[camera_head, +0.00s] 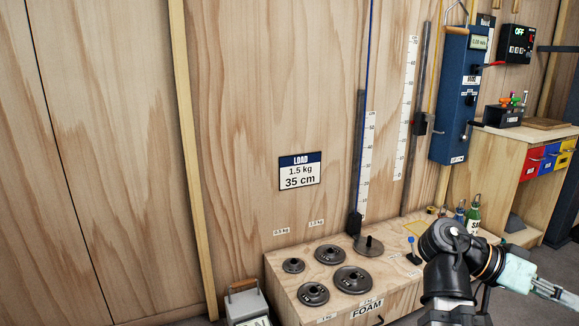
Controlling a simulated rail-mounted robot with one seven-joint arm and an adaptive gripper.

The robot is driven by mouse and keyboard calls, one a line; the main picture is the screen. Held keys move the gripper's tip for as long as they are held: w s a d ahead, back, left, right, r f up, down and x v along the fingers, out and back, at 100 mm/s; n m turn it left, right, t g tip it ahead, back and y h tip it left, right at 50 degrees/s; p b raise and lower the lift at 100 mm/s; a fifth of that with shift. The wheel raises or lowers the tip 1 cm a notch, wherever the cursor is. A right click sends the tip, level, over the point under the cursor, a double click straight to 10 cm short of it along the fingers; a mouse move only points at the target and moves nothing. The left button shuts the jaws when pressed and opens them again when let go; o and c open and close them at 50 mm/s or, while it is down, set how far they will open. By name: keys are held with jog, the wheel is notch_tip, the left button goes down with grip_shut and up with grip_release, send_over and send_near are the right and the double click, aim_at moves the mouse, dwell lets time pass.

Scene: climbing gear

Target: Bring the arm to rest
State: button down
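My arm shows at the lower right, in front of the right end of the wooden bench (285,285). It bends at a dark joint and points to the right. My gripper (560,293) lies at the right edge of the picture, beyond the pale blue wrist part. It is small and partly cut off, so I cannot tell whether its fingers are open or shut. I see nothing clearly held in it.
Several dark weight discs (353,279) lie on the bench, one on a post base (369,244). A load sign (300,170) reads 1.5 kg, 35 cm. A blue machine (456,95) hangs on the wall. A side cabinet (500,160) with coloured drawers stands right.

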jog(key=s+d+r+m+g, duration=0.1)
jog(key=s+d+r+m, duration=0.1)
jog(key=s+r, duration=0.3)
jog(key=w+f+n+t+y+p, duration=0.2)
jog(key=w+f+n+t+p, duration=0.2)
jog(key=w+f+n+p, duration=0.65)
jog(key=w+a+f+n+y+p, duration=0.2)
jog(key=a+f+p, duration=0.35)
jog(key=f, duration=0.55)
jog(key=w+a+f+n+y+p, duration=0.1)
jog(key=a+f+n+y+p, duration=0.2)
jog(key=a+f+p, duration=0.55)
jog(key=s+a+f+n+g+y+p, duration=0.1)
jog(key=s+a+f+y+p, duration=0.2)
jog(key=s, duration=0.8)
jog(key=s+a+f+n+g+y+p, duration=0.1)
jog(key=s+a+f+g+y+p, duration=0.1)
jog(key=s+a+f+p, duration=0.4)
jog(key=s+a+f+y, duration=0.1)
jog(key=s+a+f, duration=0.4)
jog(key=a, duration=0.2)
jog(key=shift+a+p, duration=0.15)
jog(key=shift+p, duration=0.2)
jog(key=shift+f, duration=0.1)
